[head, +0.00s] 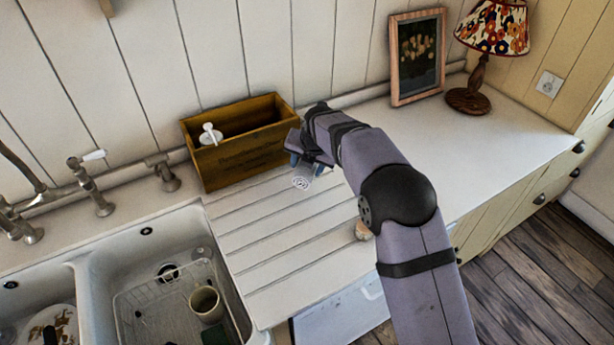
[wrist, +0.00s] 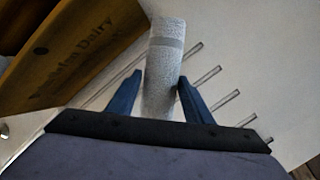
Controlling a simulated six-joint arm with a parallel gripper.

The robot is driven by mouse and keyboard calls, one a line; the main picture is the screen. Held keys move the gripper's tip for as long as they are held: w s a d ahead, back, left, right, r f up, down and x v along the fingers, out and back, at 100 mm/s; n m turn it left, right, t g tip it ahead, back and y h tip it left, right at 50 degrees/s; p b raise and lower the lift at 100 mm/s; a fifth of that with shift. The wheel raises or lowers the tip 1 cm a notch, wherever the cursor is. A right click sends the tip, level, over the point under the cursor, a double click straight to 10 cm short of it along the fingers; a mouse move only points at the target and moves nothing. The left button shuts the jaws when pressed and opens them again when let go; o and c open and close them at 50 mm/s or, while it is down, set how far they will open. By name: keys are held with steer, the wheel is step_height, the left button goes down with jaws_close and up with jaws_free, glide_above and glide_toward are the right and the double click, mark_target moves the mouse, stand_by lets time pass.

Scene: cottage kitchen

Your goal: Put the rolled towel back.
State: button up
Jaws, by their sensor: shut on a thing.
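The rolled towel (wrist: 164,65) is a pale grey roll with a darker band. In the wrist view it lies between the two blue fingers of my gripper (wrist: 158,95), which is shut on it. In the head view the towel's spiral end (head: 300,183) shows just below my gripper (head: 307,165), over the grooved drainboard. I cannot tell whether the towel touches the counter. A wooden crate (head: 245,160) with lettering stands left of my gripper, and it also fills the upper left of the wrist view (wrist: 70,55). The crate holds a white pump bottle (head: 210,134).
A double sink (head: 215,255) with a wire rack and a mug (head: 206,304) is at the lower left, with taps (head: 92,190) behind it. A framed picture (head: 417,57) and a lamp (head: 478,75) stand at the back right. The counter (head: 480,150) right of my arm is clear.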

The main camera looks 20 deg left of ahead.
steer(key=shift+f+p, duration=0.85)
steer(key=shift+f, duration=1.7)
steer(key=shift+f, duration=0.2)
steer(key=o, duration=1.1)
steer(key=shift+o, duration=0.2)
steer(key=shift+r, duration=0.25)
steer(key=shift+s+d+r, duration=0.1)
steer(key=shift+r, duration=0.2)
steer(key=b+v, duration=0.3)
steer(key=v, duration=0.8)
steer(key=shift+b, duration=0.35)
steer(key=shift+s+d, duration=0.1)
